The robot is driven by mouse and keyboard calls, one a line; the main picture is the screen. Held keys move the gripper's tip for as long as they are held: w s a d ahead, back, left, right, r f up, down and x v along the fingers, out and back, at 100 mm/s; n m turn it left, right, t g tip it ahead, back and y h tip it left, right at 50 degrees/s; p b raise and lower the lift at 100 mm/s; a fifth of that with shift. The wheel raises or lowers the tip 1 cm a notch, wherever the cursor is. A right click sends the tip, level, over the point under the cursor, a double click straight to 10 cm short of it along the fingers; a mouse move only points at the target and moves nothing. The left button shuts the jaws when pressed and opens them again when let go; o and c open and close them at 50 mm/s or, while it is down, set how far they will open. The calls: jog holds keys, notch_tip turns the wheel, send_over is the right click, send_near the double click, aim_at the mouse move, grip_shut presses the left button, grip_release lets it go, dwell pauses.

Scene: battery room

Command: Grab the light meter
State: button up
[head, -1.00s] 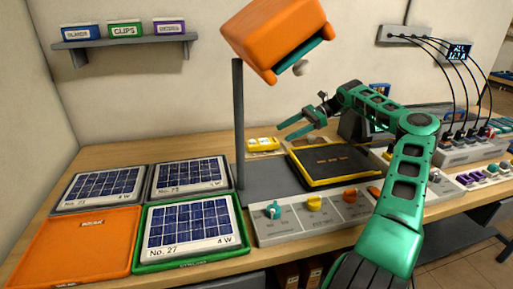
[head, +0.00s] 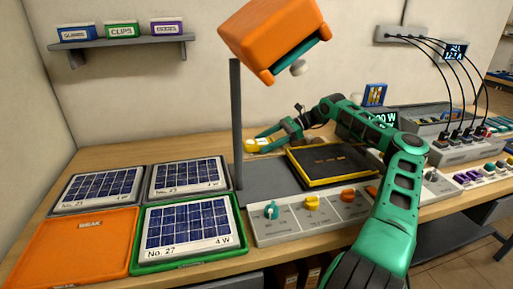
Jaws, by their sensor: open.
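The light meter, which I take to be the small yellow device (head: 254,146), lies on the wooden bench behind the grey base of the lamp stand. My gripper (head: 265,140) has come down to it from the right, with its green fingers open and spread about the device. The fingers cover part of the device, and I cannot tell whether they touch it.
An orange lamp box (head: 272,38) hangs on a dark post (head: 237,125) left of my gripper. A yellow-rimmed black tray (head: 333,181) lies in front of my forearm. Solar panels (head: 188,228) and an orange tray (head: 75,255) fill the bench's left.

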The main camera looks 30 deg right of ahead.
jog(key=shift+a+f, duration=0.1)
jog(key=shift+a, duration=0.15)
jog(key=c, duration=1.2)
